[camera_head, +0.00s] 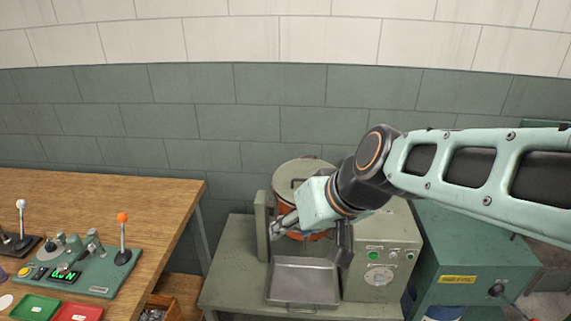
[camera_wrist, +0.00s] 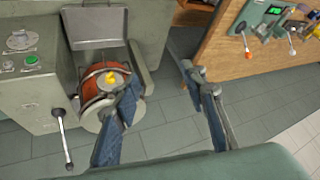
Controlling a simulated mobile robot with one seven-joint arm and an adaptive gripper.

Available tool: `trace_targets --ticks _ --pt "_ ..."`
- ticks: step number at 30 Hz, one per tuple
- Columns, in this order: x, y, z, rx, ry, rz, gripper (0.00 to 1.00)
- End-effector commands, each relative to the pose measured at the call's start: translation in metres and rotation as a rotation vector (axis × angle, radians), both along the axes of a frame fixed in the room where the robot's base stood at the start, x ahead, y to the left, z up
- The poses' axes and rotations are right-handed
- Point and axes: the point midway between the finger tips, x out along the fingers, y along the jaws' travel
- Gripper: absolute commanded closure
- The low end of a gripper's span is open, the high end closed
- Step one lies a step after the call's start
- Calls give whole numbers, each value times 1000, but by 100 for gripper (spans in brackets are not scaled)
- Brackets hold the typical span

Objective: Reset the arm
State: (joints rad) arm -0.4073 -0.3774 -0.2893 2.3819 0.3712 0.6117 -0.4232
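My gripper (camera_head: 309,248) hangs at the end of my arm in the head view, in front of a grey-green machine. Its two fingers are spread apart with nothing between them. In the wrist view my gripper (camera_wrist: 160,76) also shows open and empty, with blue pads on the fingers. The machine has a control box (camera_head: 378,262) with green buttons and a metal tray (camera_head: 303,283) in front. Its orange-red drum (camera_wrist: 92,86) carries a small yellow piece in the wrist view. My arm hides part of the machine in the head view.
A wooden table (camera_head: 110,200) stands at the left with a green lever panel (camera_head: 85,272), a green tray (camera_head: 34,308) and a red tray (camera_head: 76,312). A teal cabinet (camera_head: 450,262) stands right of the machine. A lever (camera_wrist: 62,135) sticks out in the wrist view. Tiled floor (camera_wrist: 165,132) lies open.

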Motion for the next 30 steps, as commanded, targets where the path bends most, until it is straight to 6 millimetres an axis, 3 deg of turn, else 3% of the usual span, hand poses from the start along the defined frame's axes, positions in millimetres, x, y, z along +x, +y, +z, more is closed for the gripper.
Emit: trace_targets --ticks 5,15,18,30 --pt "-9 -9 4 -10 3 -21 61" --pt "-81 -83 13 -167 45 -242 61" --pt "-94 -98 13 -210 51 -302 61" --pt "-103 -107 12 -238 60 -338 61"
